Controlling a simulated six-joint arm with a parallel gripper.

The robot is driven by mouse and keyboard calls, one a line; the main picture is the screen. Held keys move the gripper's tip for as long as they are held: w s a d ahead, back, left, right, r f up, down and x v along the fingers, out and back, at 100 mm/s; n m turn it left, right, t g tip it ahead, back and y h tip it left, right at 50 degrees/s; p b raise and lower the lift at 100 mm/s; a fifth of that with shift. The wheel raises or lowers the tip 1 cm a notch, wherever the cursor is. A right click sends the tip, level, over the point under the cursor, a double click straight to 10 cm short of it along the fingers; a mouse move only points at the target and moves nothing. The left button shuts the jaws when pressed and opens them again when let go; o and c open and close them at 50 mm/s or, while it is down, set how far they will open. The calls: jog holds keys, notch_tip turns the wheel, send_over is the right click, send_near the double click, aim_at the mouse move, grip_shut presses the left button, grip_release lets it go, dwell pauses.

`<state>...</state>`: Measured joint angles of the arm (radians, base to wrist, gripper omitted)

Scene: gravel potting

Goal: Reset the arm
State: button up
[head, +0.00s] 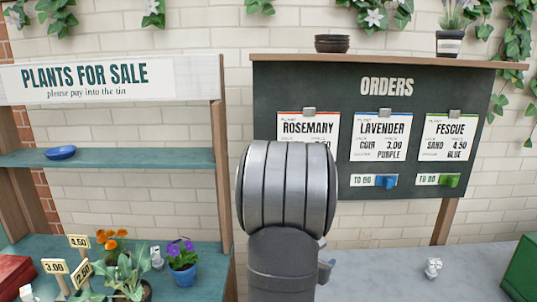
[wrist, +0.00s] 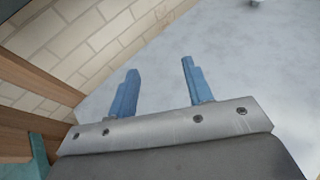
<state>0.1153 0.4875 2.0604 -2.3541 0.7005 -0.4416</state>
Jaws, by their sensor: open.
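In the wrist view my gripper (wrist: 158,92) shows two blue fingers standing apart, with nothing between them. Beyond the fingers are bare grey tabletop and the brick wall. In the head view my arm stands upright in the middle and hides part of the orders board (head: 420,85). Only a small blue part of my gripper (head: 326,270) shows there, beside the arm's right edge. The board holds the rosemary card (head: 308,128), the lavender card (head: 381,138) and the fescue card (head: 450,138). The rosemary card's lower part is hidden behind my arm.
A plant stall stands at the left with a blue dish (head: 60,152) on its shelf. Below are potted flowers, including a blue pot (head: 183,274), and price signs (head: 55,267). A small white object (head: 433,268) and a green box (head: 523,272) are at the right. The grey table (head: 385,280) between is clear.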

jog(key=s+d+r+m+g+h, duration=0.1)
jog(key=s+d+m+g+h, duration=0.3)
jog(key=s+d, duration=1)
jog(key=d+m+g, duration=0.1)
jog(key=d, duration=0.3)
jog(key=shift+d+m, duration=0.2)
jog(key=shift+m, duration=0.2)
jog(key=w+a+n+t+y, duration=0.3)
jog(key=w+a+n+t, duration=0.1)
jog(key=w+a, duration=0.9)
jog(key=shift+a+f+n+t+y, duration=0.4)
jog(key=shift+a+n, duration=0.3)
jog(key=shift+a, duration=1.2)
jog(key=shift+w, duration=0.1)
